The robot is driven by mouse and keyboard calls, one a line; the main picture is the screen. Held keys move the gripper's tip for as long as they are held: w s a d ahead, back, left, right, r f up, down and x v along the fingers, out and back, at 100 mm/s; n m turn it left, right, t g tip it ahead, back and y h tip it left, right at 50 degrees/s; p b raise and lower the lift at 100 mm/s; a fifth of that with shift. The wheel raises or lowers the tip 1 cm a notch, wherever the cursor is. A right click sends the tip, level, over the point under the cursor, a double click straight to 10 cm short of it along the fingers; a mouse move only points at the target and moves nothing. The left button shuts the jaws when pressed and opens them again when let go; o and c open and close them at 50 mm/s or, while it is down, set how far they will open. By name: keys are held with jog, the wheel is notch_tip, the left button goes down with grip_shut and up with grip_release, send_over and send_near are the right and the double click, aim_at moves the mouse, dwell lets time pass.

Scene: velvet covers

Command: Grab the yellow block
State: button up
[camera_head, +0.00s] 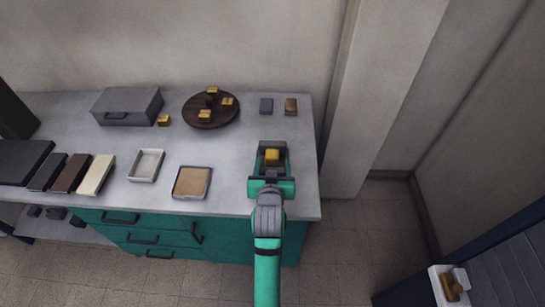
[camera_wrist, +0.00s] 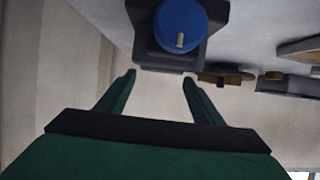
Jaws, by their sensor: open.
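In the head view a yellow block (camera_head: 271,156) shows at the right end of the grey counter, in or just beyond my gripper (camera_head: 270,165). Whether it touches the fingers cannot be told. In the wrist view my gripper (camera_wrist: 158,77) is open, its two green fingers apart with nothing visible between the tips. Beyond them is a dark block-like thing with a blue round face (camera_wrist: 180,27) and a small yellow mark on it. More yellow blocks lie on the round brown board (camera_head: 193,116), and one yellow block (camera_head: 163,120) lies beside it.
A grey case (camera_head: 127,106) stands at the back left. A white tray (camera_head: 147,165), a tan-filled tray (camera_head: 191,182) and several flat slabs lie along the front. A wall pillar rises at right.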

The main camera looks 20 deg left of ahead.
aim_at(272, 152)
jog(key=shift+a+x, duration=0.15)
jog(key=shift+x, duration=1.5)
jog(key=shift+a+x, duration=0.15)
jog(key=shift+x, duration=1.5)
jog(key=shift+s+f, duration=0.15)
jog(key=c, duration=1.2)
